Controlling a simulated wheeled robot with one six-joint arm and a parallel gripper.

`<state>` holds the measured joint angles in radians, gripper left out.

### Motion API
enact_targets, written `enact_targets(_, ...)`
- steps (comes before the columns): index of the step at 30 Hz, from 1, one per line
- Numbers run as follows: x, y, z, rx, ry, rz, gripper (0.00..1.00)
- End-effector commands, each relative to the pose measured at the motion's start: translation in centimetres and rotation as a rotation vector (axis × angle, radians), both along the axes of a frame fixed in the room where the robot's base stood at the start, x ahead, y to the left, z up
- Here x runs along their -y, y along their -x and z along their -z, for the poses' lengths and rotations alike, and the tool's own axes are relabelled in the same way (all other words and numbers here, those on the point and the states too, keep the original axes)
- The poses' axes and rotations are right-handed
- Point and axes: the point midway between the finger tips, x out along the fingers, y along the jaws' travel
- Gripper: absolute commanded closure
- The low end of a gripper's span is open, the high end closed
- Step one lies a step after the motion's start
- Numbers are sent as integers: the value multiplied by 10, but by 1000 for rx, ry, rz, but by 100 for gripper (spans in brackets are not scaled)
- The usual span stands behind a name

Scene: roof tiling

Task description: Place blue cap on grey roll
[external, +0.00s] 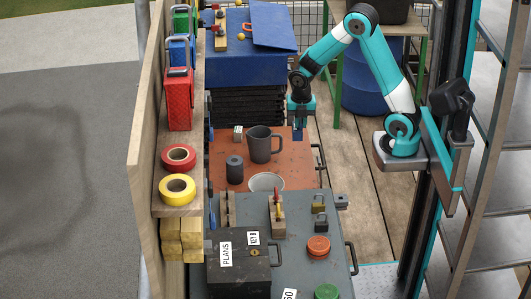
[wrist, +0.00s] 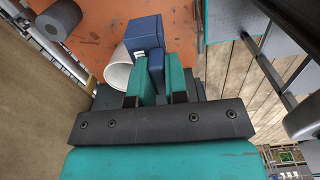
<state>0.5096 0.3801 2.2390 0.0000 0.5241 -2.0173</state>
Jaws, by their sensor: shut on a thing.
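My gripper (external: 301,112) is shut on the blue cap (wrist: 145,35), which sits between the teal fingers in the wrist view. In the external view, a small bit of the blue cap (external: 298,134) shows below the fingertips, held up near the right edge of the red-orange work surface. The grey roll (external: 234,169) stands upright on that surface, left of and apart from my gripper. The roll also shows at the top left of the wrist view (wrist: 60,18). The fingers hide part of the cap.
A dark grey mug (external: 260,144) stands between the roll and my gripper. A white-rimmed container (external: 266,182) is in front of it. A small pale cube (external: 238,132) lies behind the roll. A wooden shelf with tape rolls (external: 178,158) borders the left.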

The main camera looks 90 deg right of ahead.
Motion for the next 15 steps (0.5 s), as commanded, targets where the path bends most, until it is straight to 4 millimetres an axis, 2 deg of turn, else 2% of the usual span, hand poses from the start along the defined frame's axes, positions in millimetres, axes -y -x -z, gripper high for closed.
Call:
enact_targets(5, 12, -46, -17, 6, 3, -14, 100)
enact_targets(12, 24, -139, -52, 4, 2, -41, 100)
enact_targets(15, 24, -170, -67, 3, 2, -50, 100)
